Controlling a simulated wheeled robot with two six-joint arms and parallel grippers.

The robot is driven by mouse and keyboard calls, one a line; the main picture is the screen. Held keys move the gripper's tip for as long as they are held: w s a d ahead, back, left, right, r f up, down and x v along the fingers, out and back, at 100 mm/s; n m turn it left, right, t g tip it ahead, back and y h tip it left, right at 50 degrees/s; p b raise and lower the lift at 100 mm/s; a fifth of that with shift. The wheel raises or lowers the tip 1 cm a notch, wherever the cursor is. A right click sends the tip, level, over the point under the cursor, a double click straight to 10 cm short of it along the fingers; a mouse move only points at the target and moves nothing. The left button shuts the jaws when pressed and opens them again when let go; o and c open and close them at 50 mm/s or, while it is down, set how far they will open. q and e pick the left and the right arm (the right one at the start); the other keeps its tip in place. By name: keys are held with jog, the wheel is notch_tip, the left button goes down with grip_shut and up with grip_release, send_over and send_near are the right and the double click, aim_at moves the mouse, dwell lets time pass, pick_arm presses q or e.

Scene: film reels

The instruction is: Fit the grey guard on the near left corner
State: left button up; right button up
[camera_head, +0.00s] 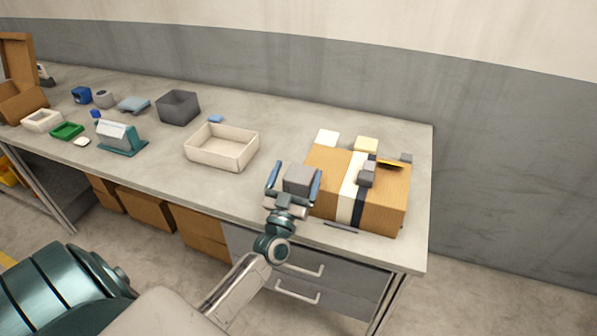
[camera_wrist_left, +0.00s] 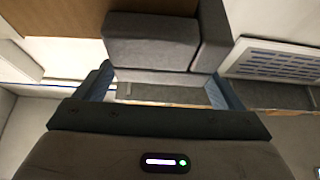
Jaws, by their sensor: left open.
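A cardboard box (camera_head: 384,212) with a white and a dark band stands at the right end of the table. A grey guard (camera_head: 299,177) is at its near left corner, between the fingers of my left gripper (camera_head: 293,182). The gripper is open, with a finger on either side of the guard. In the left wrist view, the guard (camera_wrist_left: 152,42) lies ahead between the spread fingers (camera_wrist_left: 158,90), beside brown cardboard (camera_wrist_left: 50,12). I cannot tell whether the guard is fully seated against the box. My right gripper is out of view.
Small grey blocks (camera_head: 367,174) sit on the box top. White (camera_head: 327,138) and cream (camera_head: 366,145) blocks are at its far side. An open cream tray (camera_head: 222,162) stands left of the gripper. Several small items and a grey bin (camera_head: 178,107) stand further left.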

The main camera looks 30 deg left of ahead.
pick_arm(q)
jog(key=b+v, duration=0.3)
jog(key=v, duration=0.7)
